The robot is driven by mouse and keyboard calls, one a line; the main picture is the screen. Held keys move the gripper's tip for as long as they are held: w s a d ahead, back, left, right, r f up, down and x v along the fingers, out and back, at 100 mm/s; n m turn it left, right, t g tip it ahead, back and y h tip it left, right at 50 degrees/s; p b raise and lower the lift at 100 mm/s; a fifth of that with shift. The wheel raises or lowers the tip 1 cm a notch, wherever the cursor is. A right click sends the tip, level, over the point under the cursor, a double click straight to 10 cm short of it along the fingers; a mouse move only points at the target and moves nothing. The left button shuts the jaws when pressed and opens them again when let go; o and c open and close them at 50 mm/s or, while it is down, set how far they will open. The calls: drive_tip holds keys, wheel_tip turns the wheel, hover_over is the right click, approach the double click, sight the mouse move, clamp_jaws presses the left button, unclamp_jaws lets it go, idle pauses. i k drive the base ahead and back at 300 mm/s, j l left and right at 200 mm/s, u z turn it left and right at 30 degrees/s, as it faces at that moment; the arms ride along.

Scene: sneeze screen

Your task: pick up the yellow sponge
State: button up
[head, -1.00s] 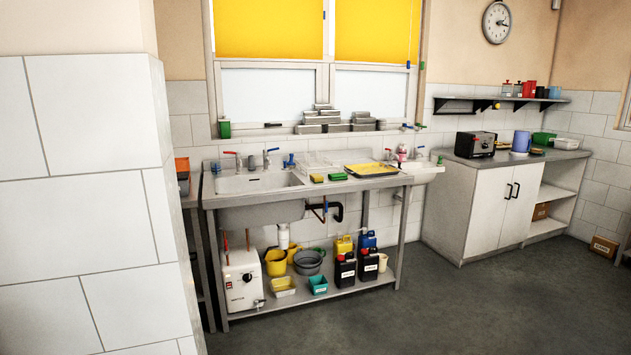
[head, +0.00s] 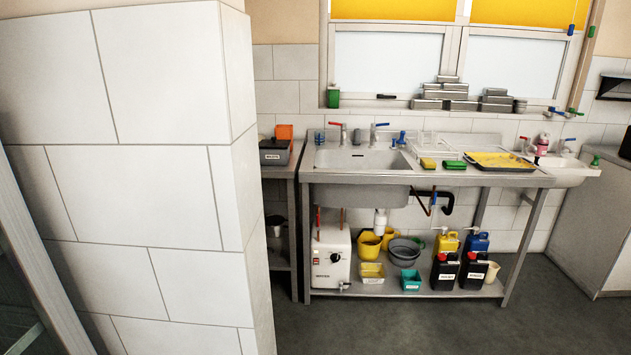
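A small yellow sponge (head: 428,163) lies on the steel drainer (head: 455,144) of the sink unit, right of the basin (head: 358,158). A green sponge (head: 454,165) lies just to its right. Further right is a tray (head: 500,161) with a yellow surface. The yellow sponge is some way off across the floor. My gripper does not show in the head view.
A tiled wall corner (head: 190,170) stands close on the left. The under-shelf (head: 420,290) holds a white boiler (head: 331,257), buckets, tubs and dark bottles. Grey floor (head: 420,330) in front of the sink unit is clear. A cabinet (head: 592,225) stands at the right.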

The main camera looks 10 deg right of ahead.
sight(427, 163)
drive_tip(key=i+l+z, duration=0.55)
drive_tip(key=i+z, duration=0.55)
drive_tip(key=i, duration=0.15)
drive_tip(key=i+l+u, duration=0.25)
drive_tip(key=i, duration=0.25)
drive_tip(key=i+l+u, duration=0.1)
drive_tip(key=i+u, duration=0.15)
drive_tip(key=i, duration=0.25)
drive_tip(key=i+l+u, duration=0.25)
drive_tip(key=i, duration=0.25)
drive_tip(key=i+l+u, duration=0.8)
drive_tip(key=l+u, duration=0.25)
